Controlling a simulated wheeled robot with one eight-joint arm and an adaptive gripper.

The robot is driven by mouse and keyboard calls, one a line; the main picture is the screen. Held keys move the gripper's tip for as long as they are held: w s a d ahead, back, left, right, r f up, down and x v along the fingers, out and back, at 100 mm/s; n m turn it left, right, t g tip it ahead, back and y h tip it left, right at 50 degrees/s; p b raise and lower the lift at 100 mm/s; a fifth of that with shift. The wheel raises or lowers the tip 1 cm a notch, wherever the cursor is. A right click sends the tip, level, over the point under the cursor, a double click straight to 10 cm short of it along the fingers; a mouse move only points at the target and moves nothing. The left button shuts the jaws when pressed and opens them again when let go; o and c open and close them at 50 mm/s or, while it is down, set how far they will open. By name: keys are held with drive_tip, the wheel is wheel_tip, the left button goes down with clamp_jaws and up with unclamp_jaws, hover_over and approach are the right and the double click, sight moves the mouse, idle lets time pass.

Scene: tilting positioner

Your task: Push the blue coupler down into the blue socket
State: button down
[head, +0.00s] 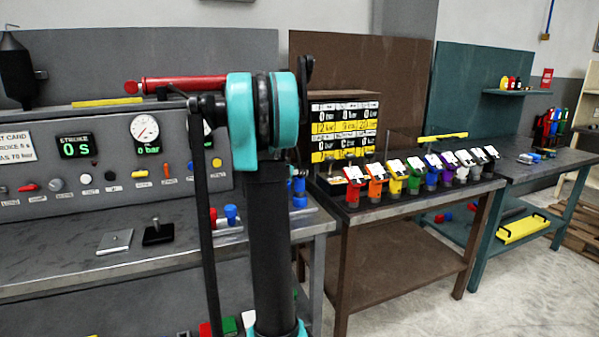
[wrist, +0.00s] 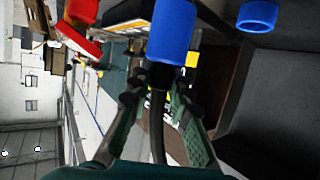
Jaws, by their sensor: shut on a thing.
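In the wrist view, the blue coupler (wrist: 173,32) is a large blue cylinder with a black neck and a dark hose running back from it. My gripper (wrist: 160,78) is shut around its black neck. A shorter blue ring-like piece (wrist: 257,15) lies apart from the coupler at the top right; I cannot tell if it is the blue socket. In the head view, my arm hides the gripper. Blue parts (head: 299,193), one above the other, show just right of the arm at the grey bench; I cannot tell whether they touch.
Another blue stub (head: 231,214) and a red one (head: 213,217) stand on the grey bench (head: 60,262) left of my arm. A gauge panel (head: 110,155) is behind them. A brown bench (head: 375,207) with several coloured units stands to the right.

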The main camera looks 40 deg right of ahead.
drive_tip(key=shift+f, duration=1.15)
drive_tip(key=c, duration=1.3)
unclamp_jaws()
drive_tip(key=v, duration=1.2)
